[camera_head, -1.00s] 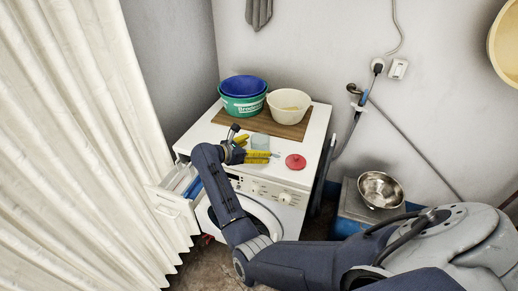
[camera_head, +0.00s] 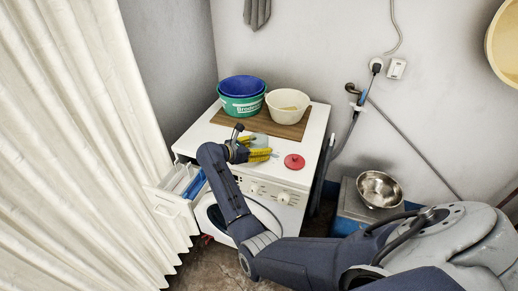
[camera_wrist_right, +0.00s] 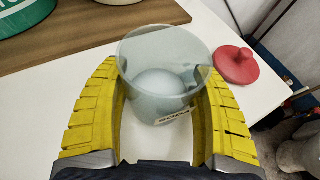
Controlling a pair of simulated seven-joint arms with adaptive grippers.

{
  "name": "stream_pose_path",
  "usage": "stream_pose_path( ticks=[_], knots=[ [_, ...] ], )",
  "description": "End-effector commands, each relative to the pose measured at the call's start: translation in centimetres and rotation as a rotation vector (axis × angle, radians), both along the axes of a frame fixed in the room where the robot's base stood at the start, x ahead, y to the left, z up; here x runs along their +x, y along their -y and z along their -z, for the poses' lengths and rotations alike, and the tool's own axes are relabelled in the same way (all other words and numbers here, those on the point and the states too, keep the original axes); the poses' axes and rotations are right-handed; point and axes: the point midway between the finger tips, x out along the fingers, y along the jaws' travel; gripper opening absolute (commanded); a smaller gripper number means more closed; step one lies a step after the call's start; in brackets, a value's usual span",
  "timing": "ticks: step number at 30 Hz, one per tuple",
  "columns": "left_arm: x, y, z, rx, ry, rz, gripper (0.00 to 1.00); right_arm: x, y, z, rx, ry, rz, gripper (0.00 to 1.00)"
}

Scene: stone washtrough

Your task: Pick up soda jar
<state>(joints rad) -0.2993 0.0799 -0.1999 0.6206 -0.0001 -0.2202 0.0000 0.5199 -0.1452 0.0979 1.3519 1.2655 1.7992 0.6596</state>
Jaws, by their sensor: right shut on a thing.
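The soda jar (camera_wrist_right: 165,85) is a pale blue-grey, see-through open jar with a dark label, partly cut off by the gripper, on its near side. In the right wrist view it stands upright between the yellow fingers of my right gripper (camera_wrist_right: 160,115), which are shut on it from both sides. In the head view the jar (camera_head: 258,141) shows just behind the yellow fingers of my right gripper (camera_head: 259,149), on the white washing machine top. I cannot tell whether its base touches the top. The red lid (camera_head: 294,161) lies apart to its right. My left gripper is not in view.
A wooden board (camera_head: 285,128) behind the jar bears a green basin (camera_head: 242,107) with a blue one inside, and a cream basin (camera_head: 287,105). The washing machine (camera_head: 320,130) has its drawer open at left. A metal bowl (camera_head: 380,188) stands at right.

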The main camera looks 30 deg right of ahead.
Motion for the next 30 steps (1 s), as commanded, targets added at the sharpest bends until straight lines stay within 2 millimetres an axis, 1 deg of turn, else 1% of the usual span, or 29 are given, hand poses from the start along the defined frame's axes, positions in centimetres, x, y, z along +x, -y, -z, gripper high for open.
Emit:
stream_pose_path(
  ticks=[1,5,13,17,20,23,26,30],
  knots=[
    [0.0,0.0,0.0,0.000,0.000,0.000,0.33,0.0,0.0,0.0,-0.001,0.000,0.000,0.45],
    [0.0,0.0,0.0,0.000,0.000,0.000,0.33,0.0,0.0,0.0,-0.001,0.000,0.000,0.29],
    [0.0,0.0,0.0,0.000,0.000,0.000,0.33,0.0,0.0,-0.2,-0.002,0.002,-0.001,0.29],
    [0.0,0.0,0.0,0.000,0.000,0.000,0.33,0.1,0.0,-0.7,-0.002,0.003,0.000,0.29],
    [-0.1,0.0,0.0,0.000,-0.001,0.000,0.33,0.1,0.0,-1.5,-0.001,0.004,0.001,0.29],
    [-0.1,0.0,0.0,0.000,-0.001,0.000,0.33,0.1,0.0,-2.8,0.001,0.006,0.000,0.29],
    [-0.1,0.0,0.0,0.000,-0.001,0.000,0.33,0.1,-0.1,-4.5,0.001,0.006,0.000,0.29],
    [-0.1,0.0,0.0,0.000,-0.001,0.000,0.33,0.1,-0.1,-7.6,0.001,0.008,0.000,0.29]
  ],
)
